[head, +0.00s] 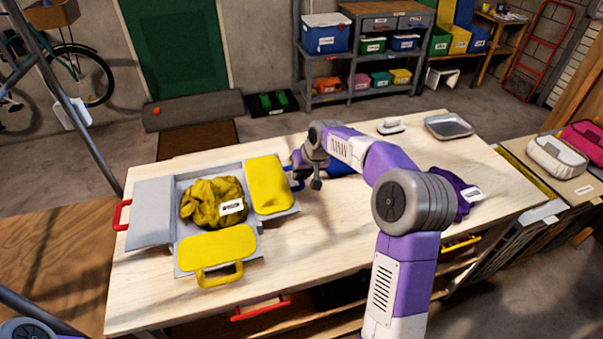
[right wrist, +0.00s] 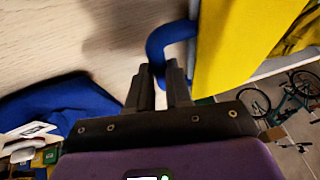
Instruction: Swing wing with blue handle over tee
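The folding board lies on the table, with a crumpled yellow tee (head: 212,203) bearing a white label on its middle panel. The wing with the blue handle (head: 267,184) has a yellow face and extends to the right of the tee; I cannot tell whether it is slightly raised. Its blue handle (right wrist: 168,37) shows in the right wrist view. My right gripper (head: 298,178) is at this handle, with its fingers (right wrist: 160,72) closed around the bar. My left gripper is out of view.
A grey wing with a red handle (head: 151,212) lies left of the tee, and a yellow-handled wing (head: 215,246) lies in front. A blue cloth (right wrist: 50,108) is beside my right gripper. A purple cloth (head: 466,196), an iron (head: 390,127) and a tray (head: 449,125) are farther right.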

